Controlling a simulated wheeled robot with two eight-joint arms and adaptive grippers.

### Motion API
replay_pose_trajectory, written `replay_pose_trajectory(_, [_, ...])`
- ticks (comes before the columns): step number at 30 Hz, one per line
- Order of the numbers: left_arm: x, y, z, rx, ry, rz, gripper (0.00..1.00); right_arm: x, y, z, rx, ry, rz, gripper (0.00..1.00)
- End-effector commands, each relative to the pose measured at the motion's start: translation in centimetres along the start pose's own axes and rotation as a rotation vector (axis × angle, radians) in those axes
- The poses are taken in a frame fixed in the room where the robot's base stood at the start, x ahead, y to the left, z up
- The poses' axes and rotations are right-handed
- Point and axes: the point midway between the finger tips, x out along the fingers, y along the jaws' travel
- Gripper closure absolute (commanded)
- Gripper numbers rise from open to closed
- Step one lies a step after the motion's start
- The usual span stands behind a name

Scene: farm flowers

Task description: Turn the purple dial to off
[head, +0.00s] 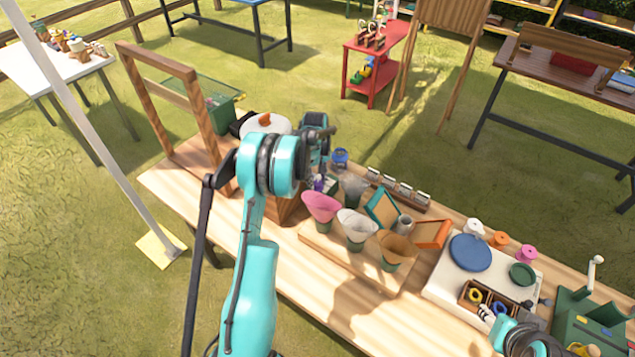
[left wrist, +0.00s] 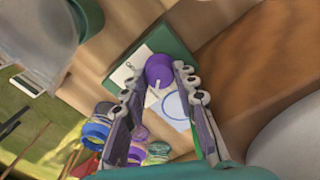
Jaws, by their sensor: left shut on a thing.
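The purple dial (left wrist: 159,70) shows in the left wrist view as a round purple knob on a white plate with a green frame (left wrist: 170,45). The plate carries a blue ring mark and small lettering too small to read. My left gripper (left wrist: 160,78) has its two fingers on either side of the dial, shut on it. In the head view the left gripper (head: 318,165) is at the far side of a wooden box, and the dial (head: 319,183) is a small purple spot mostly hidden there. My right gripper (head: 490,320) is at the lower right, its fingers too small to read.
Pink (head: 321,207), white (head: 357,228) and brown (head: 397,250) paper cones stand in a wooden rack right of my left arm. A blue round plate (head: 470,253) lies on a white board further right. A wooden frame (head: 160,110) stands at the table's left end.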

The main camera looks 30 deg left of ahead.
Motion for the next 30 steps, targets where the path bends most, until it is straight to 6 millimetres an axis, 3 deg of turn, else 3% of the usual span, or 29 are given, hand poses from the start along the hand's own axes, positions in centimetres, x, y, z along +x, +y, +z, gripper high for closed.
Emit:
replay_pose_trajectory(15, [0.02, 0.02, -0.03, 0.321, -0.01, 0.0, 1.0, 0.93, 0.0, 0.66, 0.0, 0.0, 0.0, 0.6])
replay_pose_trajectory(30, [-0.03, 0.03, -0.04, 0.374, -0.012, 0.0, 1.0, 1.01, 0.0, 0.72, 0.0, 0.0, 0.0, 0.6])
